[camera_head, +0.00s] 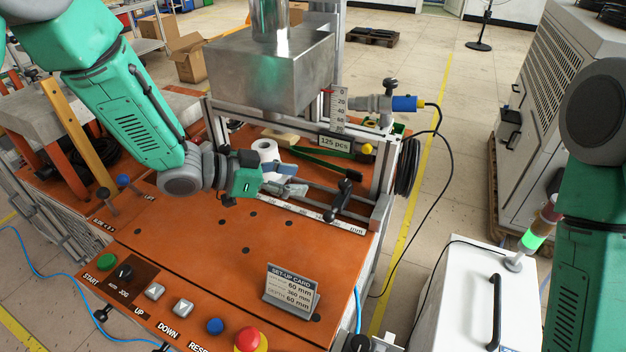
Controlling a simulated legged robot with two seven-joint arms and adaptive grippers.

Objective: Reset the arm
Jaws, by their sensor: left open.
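My left arm comes in from the upper left, and my left gripper (293,181) is open over the orange bench top (190,225). It points right, in front of the white roll-like part (267,150) and just behind the ruler strip (320,216). I see nothing held between its fingers. Whether it touches the part behind it I cannot tell. My right arm shows at the right edge, and its gripper is out of view.
A metal block (265,75) hangs over the bench on a frame. A set-up card (291,290) stands at the front, near buttons including a red emergency stop (250,340). A black clamp handle (342,192) stands right of the gripper. The front bench top is mostly clear.

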